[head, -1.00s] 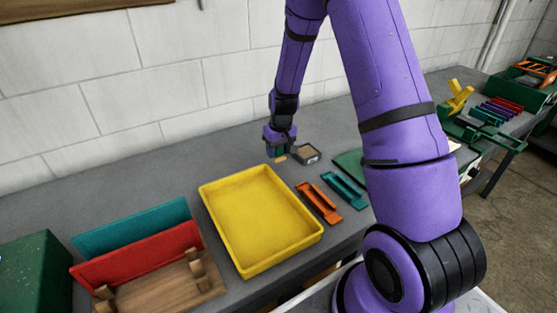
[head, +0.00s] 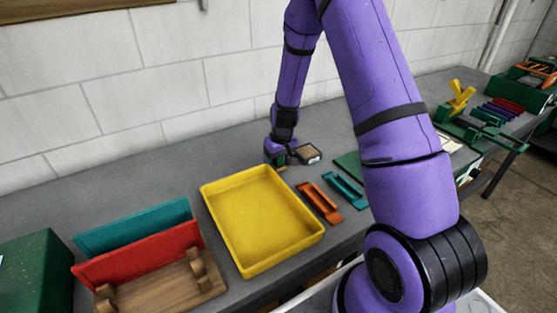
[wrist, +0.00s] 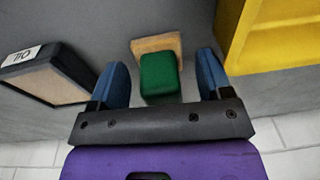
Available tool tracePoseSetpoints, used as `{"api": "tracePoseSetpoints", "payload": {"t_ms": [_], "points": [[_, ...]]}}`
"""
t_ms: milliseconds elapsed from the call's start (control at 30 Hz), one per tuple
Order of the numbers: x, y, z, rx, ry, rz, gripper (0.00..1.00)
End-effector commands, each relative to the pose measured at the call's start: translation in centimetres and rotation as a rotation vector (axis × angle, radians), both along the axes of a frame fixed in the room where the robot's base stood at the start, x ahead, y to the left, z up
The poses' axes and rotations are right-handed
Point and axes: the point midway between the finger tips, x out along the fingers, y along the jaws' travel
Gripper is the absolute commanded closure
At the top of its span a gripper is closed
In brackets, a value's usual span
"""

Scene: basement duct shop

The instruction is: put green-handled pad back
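The green-handled pad shows in the wrist view as a green block handle (wrist: 160,74) on a tan base (wrist: 157,44). It is on the grey bench between the yellow tray and a black-rimmed holder labelled OIL (wrist: 50,80). My gripper (wrist: 160,80) is open, with one blue finger on each side of the green handle and a visible gap on both sides. In the head view my gripper (head: 277,160) is low over the bench behind the yellow tray and hides most of the pad. The OIL holder (head: 309,154) is just right of it.
The yellow tray (head: 210,203) is empty and close in front of my gripper. An orange piece (head: 319,202) and a teal piece (head: 344,190) lie to its right. A wooden rack (head: 165,290) with red and teal panels stands at left. The bench behind is clear.

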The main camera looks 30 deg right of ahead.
Motion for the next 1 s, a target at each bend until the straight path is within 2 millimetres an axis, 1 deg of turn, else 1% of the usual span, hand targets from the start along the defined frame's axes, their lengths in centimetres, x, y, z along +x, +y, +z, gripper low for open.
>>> {"api": "tracePoseSetpoints", "payload": {"t_ms": [200, 267, 367, 733, 900, 1000], "points": [[0.0, 0.0, 0.2, 0.0, -0.001, 0.0, 0.28], [0.0, 0.0, 0.6, 0.0, -0.002, 0.0, 0.28], [-0.1, 0.0, 1.8, -0.001, -0.003, 0.001, 0.28], [-0.9, -0.4, 8.6, -0.001, -0.005, 0.001, 0.28], [-1.2, -0.4, 10.9, 0.0, -0.002, 0.0, 0.28], [-1.3, -0.5, 11.7, 0.0, -0.002, 0.0, 0.28]]}}
